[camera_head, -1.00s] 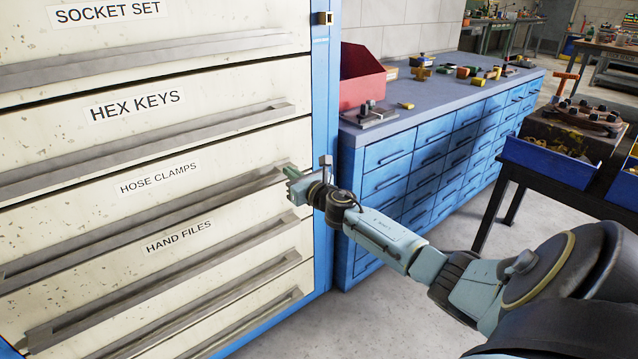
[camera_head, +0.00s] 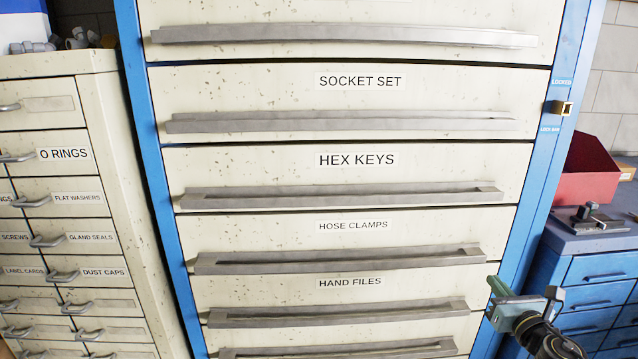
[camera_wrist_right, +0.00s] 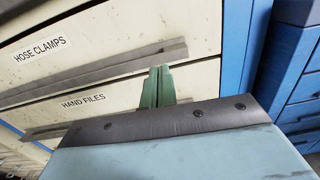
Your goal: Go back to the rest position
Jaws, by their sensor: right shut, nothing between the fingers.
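My right gripper (camera_head: 492,296) shows at the lower right of the head view, in front of the right edge of the large drawer cabinet (camera_head: 520,215). Its green fingers are together and empty. In the right wrist view the shut fingers (camera_wrist_right: 157,88) stand in front of the drawer fronts, near the hand files drawer (camera_wrist_right: 112,97). I cannot tell whether they touch the cabinet. In the head view the hand files drawer (camera_head: 400,284) and the hose clamps drawer (camera_head: 430,228) are flush with the others. My left gripper is not in view.
A cream small-drawer cabinet (camera_head: 110,160) stands at the left. A blue drawer bench (camera_head: 600,268) with a red bin (camera_head: 588,170) stands at the right, close to my right arm. A lock (camera_head: 558,107) sits on the large cabinet's right frame.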

